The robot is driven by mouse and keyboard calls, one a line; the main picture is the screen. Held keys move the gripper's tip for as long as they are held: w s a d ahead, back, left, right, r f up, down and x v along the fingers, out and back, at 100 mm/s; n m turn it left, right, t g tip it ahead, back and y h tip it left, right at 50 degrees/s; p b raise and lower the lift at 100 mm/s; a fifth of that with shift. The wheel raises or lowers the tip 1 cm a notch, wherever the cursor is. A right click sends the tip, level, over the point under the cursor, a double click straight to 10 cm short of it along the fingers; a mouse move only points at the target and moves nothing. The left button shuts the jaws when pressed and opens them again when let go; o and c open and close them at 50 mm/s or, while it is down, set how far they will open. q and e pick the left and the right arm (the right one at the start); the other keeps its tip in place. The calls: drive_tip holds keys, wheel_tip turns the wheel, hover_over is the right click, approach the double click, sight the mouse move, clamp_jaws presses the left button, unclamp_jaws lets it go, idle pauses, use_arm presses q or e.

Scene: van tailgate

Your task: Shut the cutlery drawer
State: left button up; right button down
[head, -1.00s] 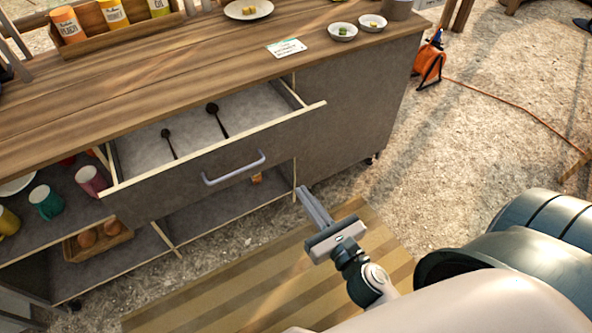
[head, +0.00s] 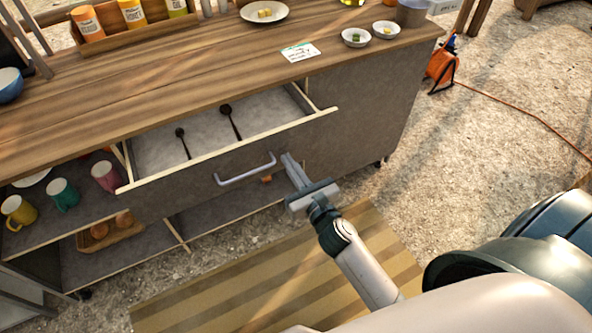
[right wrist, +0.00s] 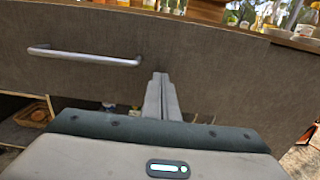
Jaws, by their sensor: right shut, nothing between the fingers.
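The cutlery drawer (head: 210,172) is pulled out from the grey cabinet under the wooden worktop. Two dark spoons (head: 230,120) lie inside it. Its front has a pale bar handle (head: 246,170), which also shows at the left in the right wrist view (right wrist: 85,56). My right gripper (head: 287,158) is shut and empty, with its fingertips close to the drawer front, just right of the handle. In the right wrist view the closed fingers (right wrist: 160,80) point at the drawer front; I cannot tell whether they touch it. My left gripper is not in view.
The worktop (head: 190,80) carries a bottle crate, a plate, small bowls and a card. Open shelves below the drawer hold mugs (head: 62,194) and a small tray (head: 110,232). A striped mat (head: 250,275) lies on the gravel, and an orange cable reel (head: 441,66) stands right.

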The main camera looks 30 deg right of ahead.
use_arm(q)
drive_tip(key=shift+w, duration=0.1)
use_arm(e)
drive_tip(key=shift+w, duration=0.25)
drive_tip(key=shift+w, duration=0.15)
